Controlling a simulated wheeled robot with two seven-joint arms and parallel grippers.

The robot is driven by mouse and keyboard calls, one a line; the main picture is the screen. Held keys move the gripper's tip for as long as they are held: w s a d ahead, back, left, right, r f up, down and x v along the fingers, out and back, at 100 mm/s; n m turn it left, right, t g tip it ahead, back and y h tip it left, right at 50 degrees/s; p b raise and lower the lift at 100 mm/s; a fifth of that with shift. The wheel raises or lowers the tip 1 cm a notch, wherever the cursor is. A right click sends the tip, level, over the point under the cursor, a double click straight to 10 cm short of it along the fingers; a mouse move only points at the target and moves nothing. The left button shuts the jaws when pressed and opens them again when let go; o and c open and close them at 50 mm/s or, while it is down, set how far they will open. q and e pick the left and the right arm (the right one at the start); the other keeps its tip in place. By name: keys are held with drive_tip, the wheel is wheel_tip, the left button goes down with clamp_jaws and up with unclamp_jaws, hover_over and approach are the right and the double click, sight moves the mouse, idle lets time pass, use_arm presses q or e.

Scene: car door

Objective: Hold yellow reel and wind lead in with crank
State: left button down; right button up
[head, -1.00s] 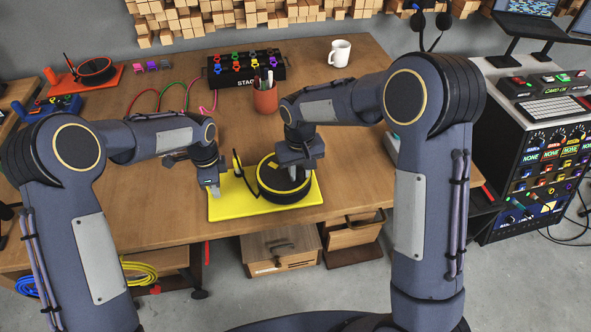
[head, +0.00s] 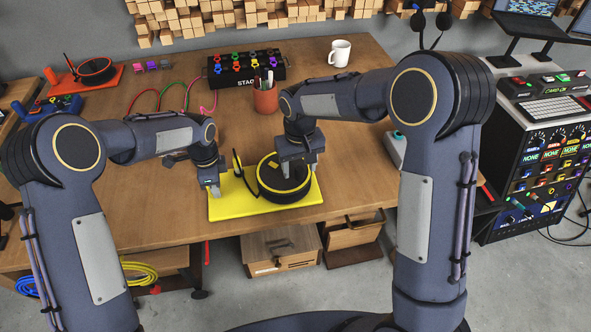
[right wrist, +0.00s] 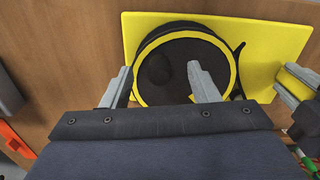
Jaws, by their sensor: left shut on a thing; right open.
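The yellow reel has a flat yellow base plate (head: 235,208) on the table's front part and a round black drum with a yellow rim (head: 284,180). In the right wrist view the drum (right wrist: 188,52) shows from above, with a dark round knob (right wrist: 158,68) that looks like the crank's. My left gripper (head: 212,188) is shut on the plate's left end; it also shows in the right wrist view (right wrist: 300,82). My right gripper (head: 299,172) is open over the drum, its fingers apart on either side of the knob. I cannot tell whether they touch the drum.
A black lead (head: 238,165) stands up at the drum's left. A black box with coloured plugs (head: 246,68), a pen cup (head: 266,98) and a white mug (head: 339,53) stand farther back. A red reel (head: 95,70) lies at the back left.

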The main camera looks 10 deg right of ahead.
use_arm(q)
drive_tip(key=shift+d, duration=0.1)
use_arm(e)
drive_tip(key=shift+r, duration=2.55)
use_arm(q)
drive_tip(key=c, duration=1)
unclamp_jaws()
